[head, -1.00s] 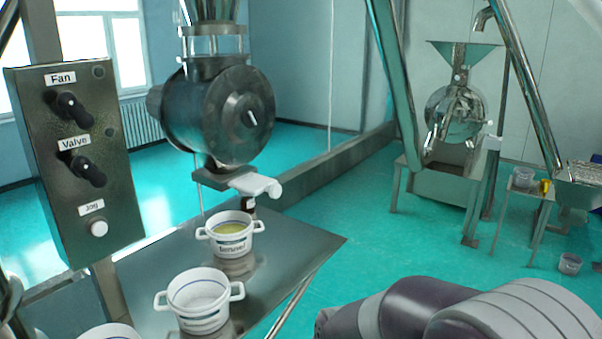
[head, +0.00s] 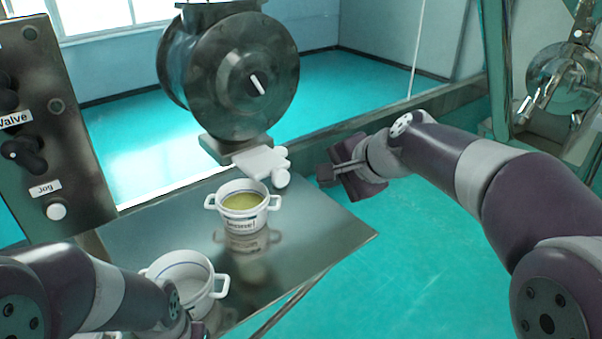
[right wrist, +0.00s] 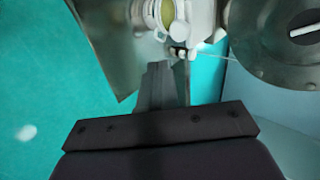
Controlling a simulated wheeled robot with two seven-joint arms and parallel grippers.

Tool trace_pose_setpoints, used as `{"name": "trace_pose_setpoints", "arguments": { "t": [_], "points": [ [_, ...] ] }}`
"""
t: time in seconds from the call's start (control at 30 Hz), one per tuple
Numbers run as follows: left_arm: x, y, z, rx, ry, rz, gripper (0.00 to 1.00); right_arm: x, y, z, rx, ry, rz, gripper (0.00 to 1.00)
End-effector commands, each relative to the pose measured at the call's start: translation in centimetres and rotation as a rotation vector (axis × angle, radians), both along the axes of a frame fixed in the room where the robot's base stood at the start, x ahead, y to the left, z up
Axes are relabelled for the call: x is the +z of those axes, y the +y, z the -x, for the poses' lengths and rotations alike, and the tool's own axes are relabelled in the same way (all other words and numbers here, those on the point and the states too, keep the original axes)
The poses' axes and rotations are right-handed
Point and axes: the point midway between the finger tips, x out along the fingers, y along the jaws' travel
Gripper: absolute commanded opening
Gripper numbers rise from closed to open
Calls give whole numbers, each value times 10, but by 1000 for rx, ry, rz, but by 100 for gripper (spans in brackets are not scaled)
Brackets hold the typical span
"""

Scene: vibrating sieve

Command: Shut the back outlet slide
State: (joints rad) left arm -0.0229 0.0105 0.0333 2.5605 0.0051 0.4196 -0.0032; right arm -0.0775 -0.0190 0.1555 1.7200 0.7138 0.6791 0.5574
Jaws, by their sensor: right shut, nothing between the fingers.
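The white outlet slide (head: 258,162) sticks out from under the round metal housing (head: 230,75), above the far end of the metal table, with a rounded white end at its right. The slide also shows at the top of the right wrist view (right wrist: 203,20). I cannot tell how far it is pushed in. My right gripper (head: 326,176) is shut and empty, to the right of the slide and apart from it. Its closed fingers (right wrist: 158,70) point towards the slide area in the right wrist view. My left gripper is mostly cut off at the bottom edge; its jaws are not visible.
A white two-handled pot (head: 243,207) with yellowish contents stands below the slide. An empty-looking white pot (head: 185,274) stands nearer, beside my left arm. The metal table (head: 330,232) carries both. A control box (head: 50,130) stands at left. Open floor lies to the right.

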Motion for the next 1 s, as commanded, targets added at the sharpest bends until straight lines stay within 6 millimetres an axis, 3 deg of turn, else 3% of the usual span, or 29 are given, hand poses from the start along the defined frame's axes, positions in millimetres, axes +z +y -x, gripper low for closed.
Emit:
{"name": "trace_pose_setpoints", "arguments": {
  "t": [0.43, 0.5, 0.7, 1.0],
  "points": [
    [15, 0, 0, 0, -1, 0, 35, -63, 42, -52, 3, 5, 5, 0],
    [27, 0, 0, 0, 0, 0, 35, -58, 49, -63, 2, 3, 5, 0],
    [39, 0, 0, 0, -1, 0, 35, -61, 63, -81, 2, 2, 6, 0],
    [39, 0, 0, 0, 0, 0, 35, -63, 66, -85, 1, 0, 5, 0]
  ]
}}
